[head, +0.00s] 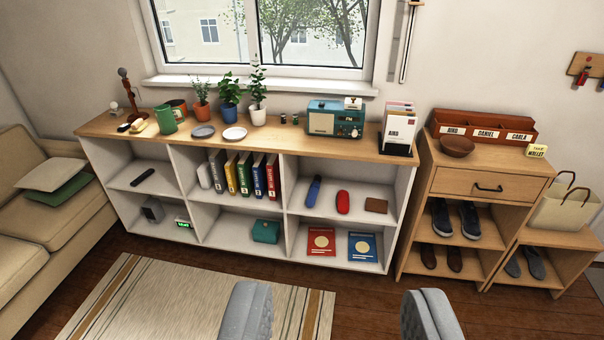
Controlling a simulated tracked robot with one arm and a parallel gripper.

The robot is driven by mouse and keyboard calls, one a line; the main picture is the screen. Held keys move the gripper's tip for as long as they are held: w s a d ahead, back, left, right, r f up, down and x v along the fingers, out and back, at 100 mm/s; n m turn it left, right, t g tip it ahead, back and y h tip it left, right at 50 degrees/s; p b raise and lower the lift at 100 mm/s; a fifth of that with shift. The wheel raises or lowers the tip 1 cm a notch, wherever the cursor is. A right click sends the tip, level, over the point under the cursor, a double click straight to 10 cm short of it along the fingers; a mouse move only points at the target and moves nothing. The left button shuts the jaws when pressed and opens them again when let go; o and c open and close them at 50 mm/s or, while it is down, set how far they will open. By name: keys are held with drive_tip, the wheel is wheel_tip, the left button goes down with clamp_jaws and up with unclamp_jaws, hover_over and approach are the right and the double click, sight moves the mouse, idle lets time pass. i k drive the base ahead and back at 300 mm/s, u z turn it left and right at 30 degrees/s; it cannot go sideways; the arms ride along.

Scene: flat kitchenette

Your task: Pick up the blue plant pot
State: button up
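The blue plant pot (229,113) stands upright on the wooden top of the low white shelf unit (290,131), below the window. A leafy green plant grows in it. It stands between an orange pot (202,111) on its left and a white pot (258,116) on its right. My gripper (335,318) shows at the bottom edge, its two grey fingers wide apart with nothing between them. It is well in front of the shelf, far from the blue pot.
A grey dish (203,131) and a white dish (234,134) lie in front of the pots. A green cup (165,121) stands to their left, a blue radio (336,118) to the right. A sofa (40,215) is at the left. The striped rug (190,300) and floor before the shelf look clear.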

sight(229, 107)
drive_tip(key=u, duration=0.05)
drive_tip(key=i, duration=1.3)
drive_tip(key=u, duration=0.25)
drive_tip(key=i, duration=2.4)
drive_tip(key=u, duration=0.15)
